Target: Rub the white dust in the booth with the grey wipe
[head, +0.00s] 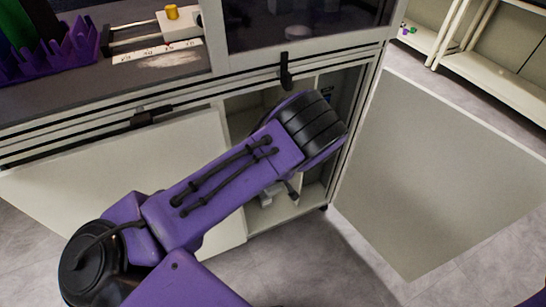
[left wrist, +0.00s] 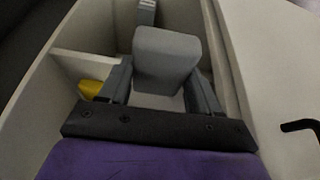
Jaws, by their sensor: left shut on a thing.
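The grey wipe (left wrist: 167,58) is a block with rounded edges between the fingers of my left gripper (left wrist: 160,82) in the left wrist view. The gripper is shut on it, inside the open cabinet below the booth. In the head view my left arm reaches into that cabinet and hides most of the hand and the wipe. The white dust (head: 172,61) is a pale patch on the dark booth floor, beside a white strip with markings. My right gripper is in neither view.
The cabinet doors, left (head: 120,165) and right (head: 440,170), stand open on both sides of my arm. A cabinet shelf (left wrist: 85,68) and a yellow thing (left wrist: 92,89) are near the gripper. A purple rack (head: 55,55) and a white device with a yellow knob (head: 172,12) stand in the booth.

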